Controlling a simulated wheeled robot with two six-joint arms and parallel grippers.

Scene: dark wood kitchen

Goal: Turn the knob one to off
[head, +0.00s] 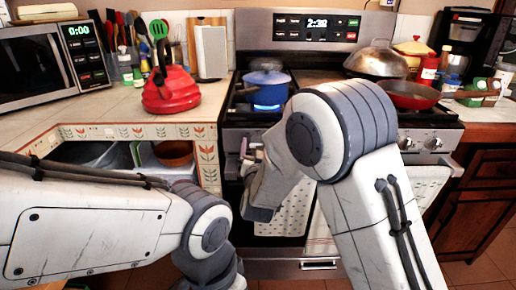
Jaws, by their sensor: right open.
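The stove (300,262) stands ahead with a lit blue flame (266,107) under a blue pot (266,82) on its front left burner. Two front knobs (405,143) and (435,143) show right of my right arm. I cannot tell which knob is knob one; the left part of the knob row is largely hidden by my right gripper and arm. My right gripper (249,151) is open at the left part of the stove front, close to the knob panel; contact cannot be made out. My left arm comes in from the left, and its gripper is out of view.
A red kettle (171,90) stands on the left counter beside a microwave (50,62). A red pan (408,95) and a domed lid (376,61) sit on the stove's right side. An open drawer or shelf with bowls (174,152) lies below the left counter.

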